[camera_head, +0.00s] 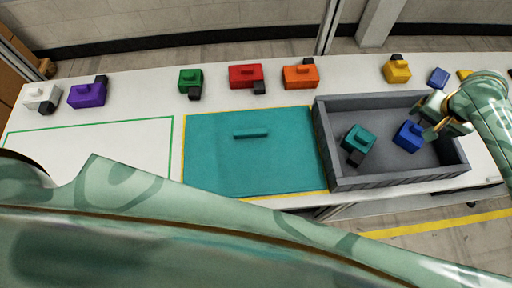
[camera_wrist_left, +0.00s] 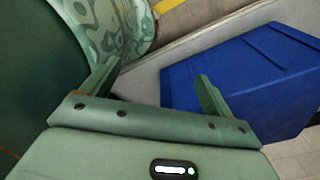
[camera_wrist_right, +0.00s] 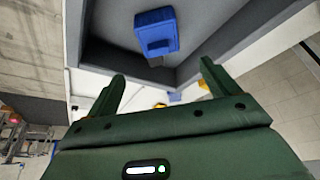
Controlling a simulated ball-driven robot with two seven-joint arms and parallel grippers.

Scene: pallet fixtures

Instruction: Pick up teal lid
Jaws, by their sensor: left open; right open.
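The teal lid (camera_head: 215,165) is a flat teal panel with a raised bar handle (camera_head: 250,133) in its middle. It lies on the white table inside a yellow outline, left of the grey crate (camera_head: 395,181). My right gripper (camera_head: 427,120) is open and empty over the crate, right of the lid and close to a blue block (camera_head: 408,136). That block also shows in the right wrist view (camera_wrist_right: 156,32), beyond the open fingers (camera_wrist_right: 162,70). My left gripper (camera_wrist_left: 158,72) is open and empty in the left wrist view, away from the lid. The head view does not show its fingers.
A teal block (camera_head: 358,138) sits in the crate. Purple (camera_head: 87,95), green (camera_head: 188,80), red (camera_head: 245,76), orange (camera_head: 300,76) and yellow (camera_head: 397,72) blocks line the table's back. A blue bin (camera_wrist_left: 240,80) is near my left gripper. The green-outlined area (camera_head: 120,150) is clear.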

